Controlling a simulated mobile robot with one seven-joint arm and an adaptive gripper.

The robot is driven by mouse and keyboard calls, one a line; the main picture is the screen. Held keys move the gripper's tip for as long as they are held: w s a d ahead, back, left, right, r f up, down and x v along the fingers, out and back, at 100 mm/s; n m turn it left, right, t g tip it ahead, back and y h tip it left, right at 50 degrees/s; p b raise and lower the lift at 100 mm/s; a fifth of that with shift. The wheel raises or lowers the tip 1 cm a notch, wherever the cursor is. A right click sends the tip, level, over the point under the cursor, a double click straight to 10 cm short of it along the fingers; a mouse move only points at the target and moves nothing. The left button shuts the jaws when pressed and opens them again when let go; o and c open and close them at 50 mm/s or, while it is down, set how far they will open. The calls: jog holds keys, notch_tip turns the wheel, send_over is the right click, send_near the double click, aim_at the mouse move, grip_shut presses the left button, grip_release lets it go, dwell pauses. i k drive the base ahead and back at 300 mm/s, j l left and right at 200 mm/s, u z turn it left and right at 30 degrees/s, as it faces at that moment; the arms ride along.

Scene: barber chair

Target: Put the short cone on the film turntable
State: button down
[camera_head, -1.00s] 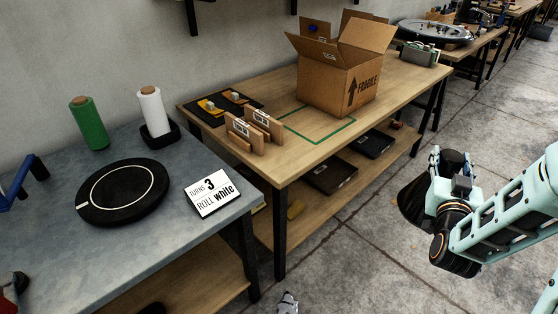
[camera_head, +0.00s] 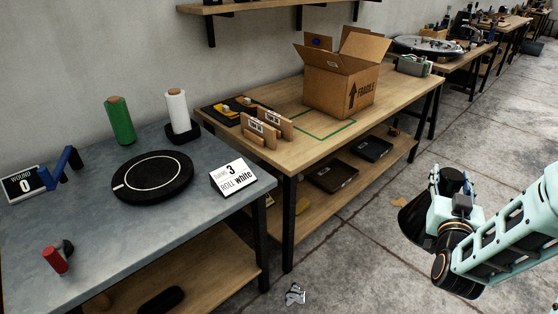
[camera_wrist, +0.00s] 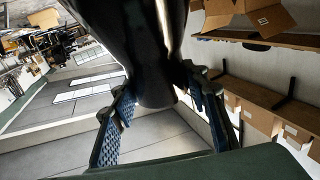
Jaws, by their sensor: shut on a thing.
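The film turntable is a flat black disc (camera_head: 133,186) with a white ring, lying bare on the grey table at the left of the head view. A dark cone-like piece (camera_head: 413,216) is at my gripper on the right of the head view, over the floor and well away from the turntable. In the wrist view the dark piece (camera_wrist: 150,75) fills the upper middle, between the blue finger pads of my gripper (camera_wrist: 160,122). My gripper is shut on it. Its full shape is hidden.
The grey table also bears a green roll (camera_head: 120,121), a white roll (camera_head: 177,110), a sign (camera_head: 233,177), a blue crank (camera_head: 68,160) and a red handle (camera_head: 55,260). An open cardboard box (camera_head: 335,90) stands on the wooden table behind. Floor before the tables is mostly clear.

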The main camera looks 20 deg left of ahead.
aim_at(152, 172)
jog(key=k+l+u, duration=0.15)
jog(key=k, duration=0.3)
jog(key=u, duration=0.85)
jog(key=j, duration=0.1)
